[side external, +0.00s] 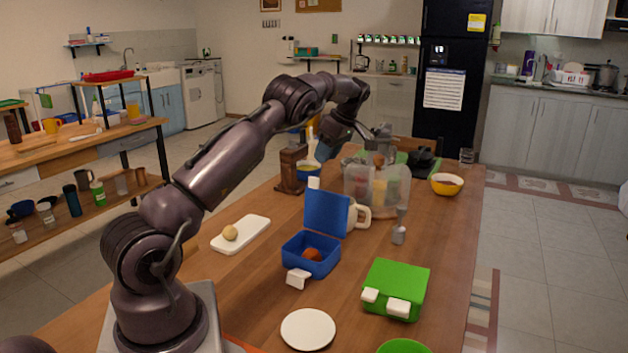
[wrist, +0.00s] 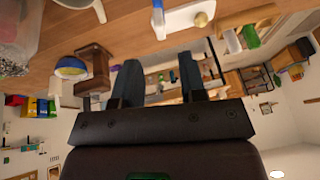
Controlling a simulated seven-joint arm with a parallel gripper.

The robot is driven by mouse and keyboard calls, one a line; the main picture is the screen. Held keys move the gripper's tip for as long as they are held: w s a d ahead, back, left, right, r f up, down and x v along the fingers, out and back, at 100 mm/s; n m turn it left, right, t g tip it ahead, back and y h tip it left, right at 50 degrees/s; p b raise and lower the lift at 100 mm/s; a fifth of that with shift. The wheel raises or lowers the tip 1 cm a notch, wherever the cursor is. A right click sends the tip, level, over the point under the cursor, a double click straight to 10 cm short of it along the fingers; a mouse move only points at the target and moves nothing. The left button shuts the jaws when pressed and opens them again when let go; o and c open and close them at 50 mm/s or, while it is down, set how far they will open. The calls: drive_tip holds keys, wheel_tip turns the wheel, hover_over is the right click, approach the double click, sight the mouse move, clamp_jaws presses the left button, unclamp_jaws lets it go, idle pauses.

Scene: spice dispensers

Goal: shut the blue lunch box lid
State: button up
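The blue lunch box (side external: 311,258) sits on the wooden table with a round orange-brown item inside. Its blue lid (side external: 326,214) is open and stands up at the back of the box. A white latch hangs at the box's front. My gripper (wrist: 158,82) shows in the wrist view with its two dark fingers apart and nothing between them. In the side view it is beyond the lunch box, above the far part of the table, its fingers partly hard to make out.
A white mug (side external: 358,216) stands right beside the lid. A shut green lunch box (side external: 396,288) is to the right, a white board (side external: 241,236) with a potato to the left. A wooden stand (side external: 290,170) and clear containers (side external: 375,190) stand behind. A white plate (side external: 308,329) is in front.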

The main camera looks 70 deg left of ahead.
sight(314, 179)
drive_tip(key=x, duration=0.8)
drive_tip(key=shift+s+f, duration=0.1)
drive_tip(key=shift+f, duration=0.15)
clamp_jaws()
